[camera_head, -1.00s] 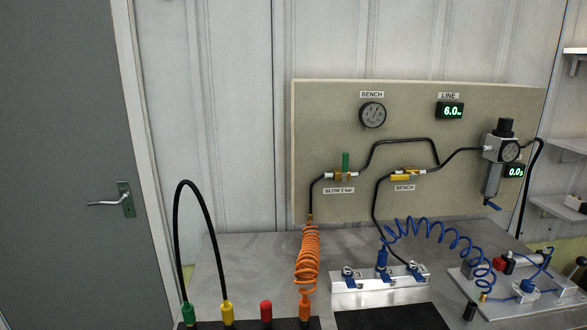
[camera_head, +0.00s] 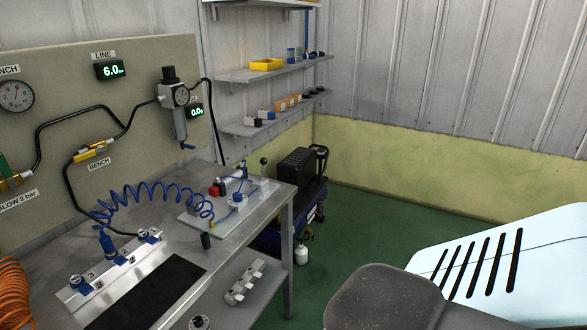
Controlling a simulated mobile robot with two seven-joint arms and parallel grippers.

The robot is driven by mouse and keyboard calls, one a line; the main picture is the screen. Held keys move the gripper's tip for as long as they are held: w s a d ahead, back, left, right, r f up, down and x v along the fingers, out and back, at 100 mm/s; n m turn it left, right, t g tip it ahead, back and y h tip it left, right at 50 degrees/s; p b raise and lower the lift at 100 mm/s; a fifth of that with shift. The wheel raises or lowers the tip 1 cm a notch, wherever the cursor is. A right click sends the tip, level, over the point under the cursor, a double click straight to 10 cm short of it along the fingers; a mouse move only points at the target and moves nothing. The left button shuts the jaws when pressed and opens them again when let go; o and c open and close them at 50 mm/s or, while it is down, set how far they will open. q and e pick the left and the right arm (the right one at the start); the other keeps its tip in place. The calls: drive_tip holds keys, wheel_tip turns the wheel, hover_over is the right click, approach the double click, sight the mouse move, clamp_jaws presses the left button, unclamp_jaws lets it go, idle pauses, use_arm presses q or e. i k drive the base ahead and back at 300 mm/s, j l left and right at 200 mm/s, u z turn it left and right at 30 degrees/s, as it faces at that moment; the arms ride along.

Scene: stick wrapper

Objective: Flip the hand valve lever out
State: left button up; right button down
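A metal plate (camera_head: 190,222) at the bench's right end carries a small pneumatic assembly with red, blue and silver parts. A short upright lever with a black ball knob (camera_head: 264,160) shows at its far right. It may be the hand valve lever; the view is too small to tell its exact position. On the panel, a valve with a yellow handle (camera_head: 92,150) sits above the BENCH label, its handle roughly along the pipe. A valve with an upright green handle (camera_head: 5,168) is at the left edge. Neither of my grippers is in view.
A blue coiled hose (camera_head: 150,191) runs from the coupling block (camera_head: 115,262) to the plate assembly. A black mat (camera_head: 150,292) lies in front. A small dark cylinder (camera_head: 206,241) stands near the bench edge. A compressor (camera_head: 295,190) is beyond the bench; green floor (camera_head: 370,215) is open to the right.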

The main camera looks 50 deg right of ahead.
sight(263, 160)
drive_tip(key=z, duration=1.4)
drive_tip(key=i+l+u, duration=0.1)
drive_tip(key=u, duration=0.25)
drive_tip(key=l+u, duration=0.2)
drive_tip(key=u, duration=0.15)
drive_tip(key=i+l+u, duration=0.15)
drive_tip(key=l, duration=0.15)
drive_tip(key=l+u, duration=0.1)
drive_tip(key=l, duration=0.2)
drive_tip(key=i+l+u, duration=0.15)
drive_tip(key=l, duration=0.15)
drive_tip(key=i+l+u, duration=0.1)
drive_tip(key=l, duration=0.85)
drive_tip(key=i+l+u, duration=0.15)
drive_tip(key=l, duration=0.8)
drive_tip(key=i+l, duration=0.1)
drive_tip(key=l, duration=1.65)
drive_tip(key=i, duration=0.05)
